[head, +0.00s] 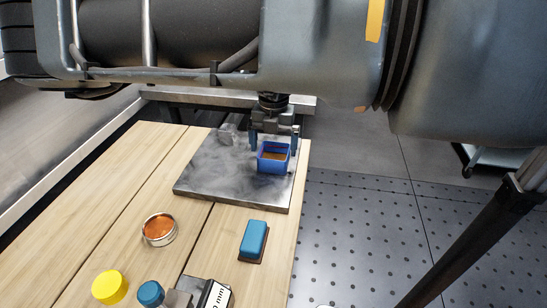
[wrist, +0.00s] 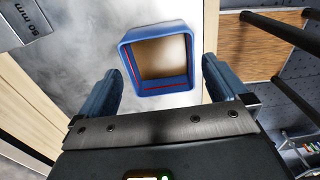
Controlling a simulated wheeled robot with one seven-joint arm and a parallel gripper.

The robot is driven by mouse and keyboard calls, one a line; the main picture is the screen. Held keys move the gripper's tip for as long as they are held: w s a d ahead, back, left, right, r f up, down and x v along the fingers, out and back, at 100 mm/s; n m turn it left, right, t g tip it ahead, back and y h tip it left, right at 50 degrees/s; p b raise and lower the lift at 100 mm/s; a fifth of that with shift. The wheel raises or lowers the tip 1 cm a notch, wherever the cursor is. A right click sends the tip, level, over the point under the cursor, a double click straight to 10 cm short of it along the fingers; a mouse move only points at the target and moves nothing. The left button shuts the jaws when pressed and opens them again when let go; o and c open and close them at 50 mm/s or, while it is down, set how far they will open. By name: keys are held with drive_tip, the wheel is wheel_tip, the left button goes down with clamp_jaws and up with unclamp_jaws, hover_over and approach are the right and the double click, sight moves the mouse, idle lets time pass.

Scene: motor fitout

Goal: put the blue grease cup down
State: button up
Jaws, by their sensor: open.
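The blue grease cup (head: 273,167) is a square, open-topped blue cup with a brownish inside. It stands upright on the dark grey metal plate (head: 215,178), near the plate's right side. My gripper (head: 274,146) is over the plate at the cup, with its fingers apart. In the wrist view the cup (wrist: 160,58) lies ahead of and between the two blue fingertips of my gripper (wrist: 160,82). Gaps show between the fingers and the cup's walls. The cup's underside is hidden.
On the wooden bench (head: 110,190) are a round tin with orange contents (head: 159,229), a blue block (head: 254,239), a yellow round piece (head: 110,287) and a blue-capped piece (head: 151,293). A labelled block (head: 215,295) sits at the front. The bench edge is close right of the plate.

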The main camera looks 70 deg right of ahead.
drive_tip(key=shift+f, duration=1)
drive_tip(key=c, duration=0.9)
drive_tip(key=shift+r, duration=0.1)
drive_tip(key=shift+r, duration=0.5)
wheel_tip(320, 180, up, 3)
drive_tip(key=shift+f+b, duration=0.1)
drive_tip(key=shift+b, duration=0.35)
drive_tip(key=s+d+r, duration=0.1)
drive_tip(key=d+r, duration=0.1)
drive_tip(key=d, duration=0.1)
drive_tip(key=s+d+r+b, duration=0.1)
drive_tip(key=s+d+r, duration=0.1)
drive_tip(key=d, duration=0.2)
drive_tip(key=s+d+r+b, duration=0.1)
drive_tip(key=s+d+r, duration=0.1)
drive_tip(key=d+r, duration=0.1)
drive_tip(key=shift+s+d, duration=0.15)
drive_tip(key=shift+d, duration=0.15)
drive_tip(key=shift+c, duration=1)
